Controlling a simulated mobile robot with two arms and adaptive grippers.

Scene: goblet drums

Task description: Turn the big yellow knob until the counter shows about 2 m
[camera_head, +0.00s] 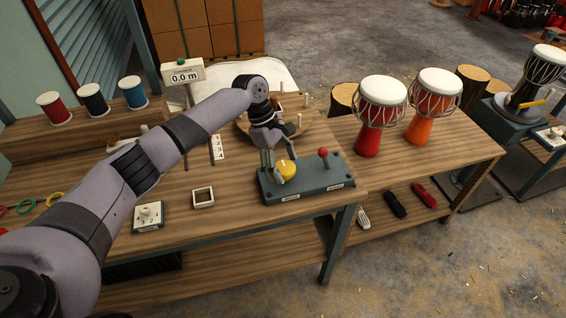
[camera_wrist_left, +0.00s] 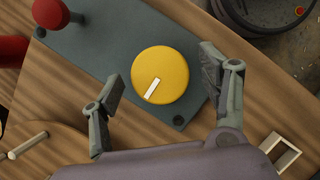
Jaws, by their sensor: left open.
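The big yellow knob (camera_head: 286,170) sits on the left part of a grey-green control panel (camera_head: 312,181) on the workbench. In the left wrist view the knob (camera_wrist_left: 160,74) is round with a white pointer line. My left gripper (camera_head: 276,170) is open, with its fingers at the knob in the head view. In the left wrist view the gripper's fingers (camera_wrist_left: 160,80) stand apart on either side of the knob, with visible gaps. The counter (camera_head: 183,76) on a post at the back reads 0.0 m. My right gripper is not in view.
A red-knobbed lever (camera_head: 323,153) stands on the panel's right part. A small square frame (camera_head: 203,197) and a switch box (camera_head: 149,216) lie to the left. Goblet drums (camera_head: 381,108) stand to the right. Thread spools (camera_head: 92,98) stand at the back left.

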